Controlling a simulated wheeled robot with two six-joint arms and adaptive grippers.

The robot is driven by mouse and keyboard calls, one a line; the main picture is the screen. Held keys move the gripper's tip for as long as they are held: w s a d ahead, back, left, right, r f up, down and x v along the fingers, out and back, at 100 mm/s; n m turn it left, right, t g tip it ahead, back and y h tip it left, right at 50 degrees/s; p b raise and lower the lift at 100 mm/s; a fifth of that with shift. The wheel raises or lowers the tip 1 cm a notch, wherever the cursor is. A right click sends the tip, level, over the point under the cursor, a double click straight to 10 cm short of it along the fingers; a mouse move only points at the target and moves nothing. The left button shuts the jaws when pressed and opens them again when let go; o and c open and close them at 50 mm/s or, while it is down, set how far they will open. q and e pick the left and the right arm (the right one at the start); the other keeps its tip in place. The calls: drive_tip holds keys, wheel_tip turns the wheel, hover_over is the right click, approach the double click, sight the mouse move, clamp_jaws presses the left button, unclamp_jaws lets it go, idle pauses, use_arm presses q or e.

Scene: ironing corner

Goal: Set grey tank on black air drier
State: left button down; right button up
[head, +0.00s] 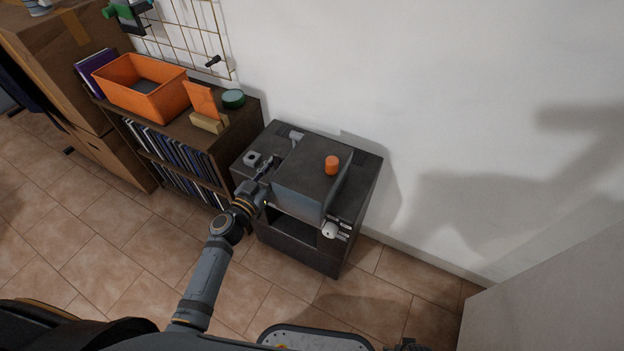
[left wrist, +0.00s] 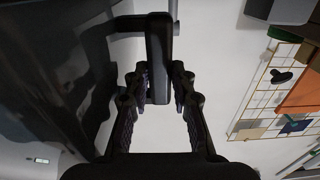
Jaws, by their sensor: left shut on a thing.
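The grey tank (head: 306,178) is a boxy, dark grey container with an orange cap (head: 332,165) on top. It shows over the top of the black air drier (head: 300,248), a dark cabinet against the wall. I cannot tell whether the tank rests on the drier or hangs just above it. My left gripper (head: 266,178) is at the tank's left side. In the left wrist view my left gripper (left wrist: 159,95) is shut on a dark bar-shaped handle (left wrist: 159,52), with the tank's dark wall (left wrist: 60,70) on the left. The tank's underside is hidden. My right gripper is not visible.
A low shelf (head: 190,150) with books stands left of the drier, carrying an orange bin (head: 141,86) and a green round tin (head: 233,98). A wire grid hangs on the wall above. Small fittings stand on the drier's top left. Tiled floor in front is mostly clear.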

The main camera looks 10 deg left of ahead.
sight(275, 157)
use_arm(q)
drive_tip(key=shift+r, duration=0.2)
drive_tip(key=shift+r, duration=0.3)
wheel_tip(275, 157, up, 3)
drive_tip(key=shift+s+f+p, duration=0.1)
drive_tip(key=shift+s+p, duration=0.05)
drive_tip(key=shift+p, duration=0.8)
drive_tip(key=s+d+r, duration=0.2)
drive_tip(key=s+r, duration=0.7)
drive_tip(key=s, duration=0.4)
drive_tip(key=shift+s+d+r+p, duration=0.15)
drive_tip(key=shift+s+r+p, duration=0.1)
drive_tip(key=shift+p, duration=0.15)
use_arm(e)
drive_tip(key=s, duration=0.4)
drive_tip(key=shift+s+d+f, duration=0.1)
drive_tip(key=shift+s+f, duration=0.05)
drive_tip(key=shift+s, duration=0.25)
